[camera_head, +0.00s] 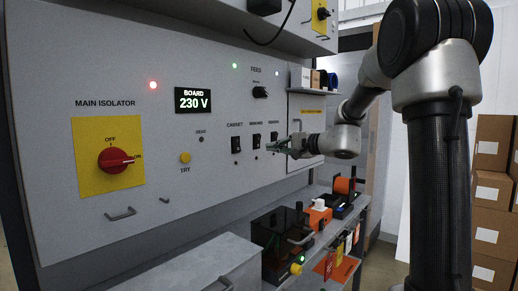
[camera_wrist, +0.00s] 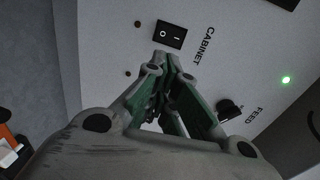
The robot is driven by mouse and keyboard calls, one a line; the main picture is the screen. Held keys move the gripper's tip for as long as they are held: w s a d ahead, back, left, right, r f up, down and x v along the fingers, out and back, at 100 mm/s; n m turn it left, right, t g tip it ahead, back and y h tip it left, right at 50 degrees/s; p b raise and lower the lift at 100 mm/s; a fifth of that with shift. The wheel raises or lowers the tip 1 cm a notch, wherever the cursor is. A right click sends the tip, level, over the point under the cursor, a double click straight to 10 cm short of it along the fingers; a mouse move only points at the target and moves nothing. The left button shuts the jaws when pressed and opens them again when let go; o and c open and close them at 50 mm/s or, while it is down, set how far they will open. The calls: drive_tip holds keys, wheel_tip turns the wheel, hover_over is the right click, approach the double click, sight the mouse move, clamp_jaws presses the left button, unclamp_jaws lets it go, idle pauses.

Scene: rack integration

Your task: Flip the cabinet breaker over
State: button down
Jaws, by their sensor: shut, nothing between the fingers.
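The cabinet breaker (camera_head: 236,144) is a small black rocker switch under the label CABINET on the grey panel (camera_head: 215,178). In the wrist view the breaker (camera_wrist: 171,36), marked O and I, lies just beyond my fingertips. My gripper (camera_head: 269,147) is in front of the panel, to the right of the breaker in the head view. In the wrist view my gripper (camera_wrist: 173,62) has its green-padded fingers brought together, with nothing held. Whether the fingertips touch the panel cannot be told. Two similar breakers stand to the right, the middle one (camera_head: 256,141) and the right one (camera_head: 273,138), partly near my fingers.
A red main isolator (camera_head: 115,160) on a yellow plate points to ON. The display (camera_head: 193,100) reads 230 V. The FEED knob (camera_head: 260,92) is above the breakers and a green light (camera_wrist: 286,79) is lit. A shelf (camera_head: 325,230) with several parts is below.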

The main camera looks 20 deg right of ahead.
sight(237, 145)
drive_tip(key=x, duration=1.3)
drive_tip(key=shift+w, duration=0.15)
drive_tip(key=shift+a, duration=0.1)
drive_tip(key=shift+w+a+f, duration=0.2)
drive_tip(key=shift+w, duration=0.05)
drive_tip(key=shift+d, duration=0.1)
